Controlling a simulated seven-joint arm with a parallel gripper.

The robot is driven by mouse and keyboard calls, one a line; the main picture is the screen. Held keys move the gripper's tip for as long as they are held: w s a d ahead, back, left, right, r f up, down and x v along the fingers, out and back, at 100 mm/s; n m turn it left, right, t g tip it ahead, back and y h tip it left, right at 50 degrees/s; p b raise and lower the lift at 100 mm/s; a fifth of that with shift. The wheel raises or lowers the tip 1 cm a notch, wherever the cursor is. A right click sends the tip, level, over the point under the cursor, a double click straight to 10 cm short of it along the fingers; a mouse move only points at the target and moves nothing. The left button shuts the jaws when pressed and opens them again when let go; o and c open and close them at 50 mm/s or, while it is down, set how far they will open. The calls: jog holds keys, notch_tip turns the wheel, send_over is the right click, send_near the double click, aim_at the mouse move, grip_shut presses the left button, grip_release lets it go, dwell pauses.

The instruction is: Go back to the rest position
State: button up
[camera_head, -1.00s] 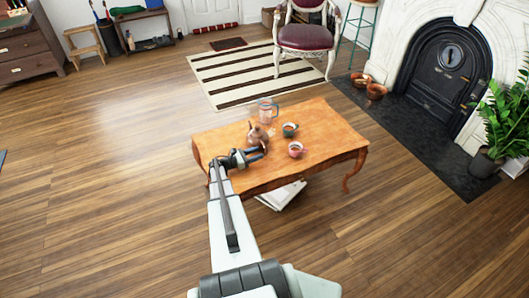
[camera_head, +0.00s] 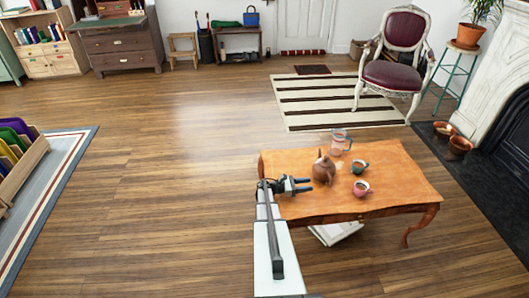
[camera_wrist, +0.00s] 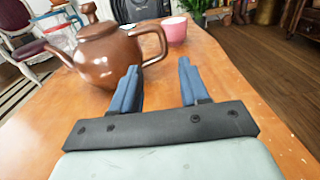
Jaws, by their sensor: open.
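My gripper (camera_head: 301,185) is over the left part of the wooden table (camera_head: 405,180), pointing right. In the wrist view my gripper (camera_wrist: 158,82) shows two blue fingers apart with nothing between them. A brown teapot (camera_head: 323,168) stands on the table just beyond the fingertips. In the wrist view the teapot (camera_wrist: 105,55) is ahead and to the left, its handle near the left fingertip; I cannot tell whether they touch.
A pink cup (camera_head: 361,188), a dark green cup (camera_head: 359,167) and a clear pitcher (camera_head: 340,141) stand near the teapot. A red chair (camera_head: 399,62) and striped rug (camera_head: 330,103) are behind the table. The wooden floor (camera_head: 170,190) to the left is clear.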

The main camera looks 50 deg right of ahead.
jog(key=w+a+r+m+t+y, duration=0.1)
jog(key=w+a+m+t+y, duration=0.3)
jog(key=a, duration=0.7)
jog(key=w+a+r+t, duration=0.1)
jog(key=w+a, duration=0.6)
jog(key=a, duration=0.3)
jog(key=w+a+r+m+t+y, duration=0.1)
jog(key=w+a+t+y, duration=0.3)
jog(key=a, duration=0.7)
jog(key=w+a+r+m+t+y, duration=0.1)
jog(key=a+r+m+t+y, duration=0.15)
jog(key=a, duration=1.45)
jog(key=w+a+r+m+t+y, duration=0.15)
jog(key=a+r, duration=0.25)
jog(key=a, duration=1.4)
jog(key=s+f+g, duration=0.3)
jog(key=s+f, duration=0.7)
jog(key=s, duration=0.4)
jog(key=s+f+g, duration=0.3)
jog(key=s+f, duration=0.7)
jog(key=s, duration=0.4)
jog(key=shift+s+d+f+g+y, duration=0.3)
jog(key=shift+s+g+y, duration=0.05)
jog(key=shift+g+y, duration=0.05)
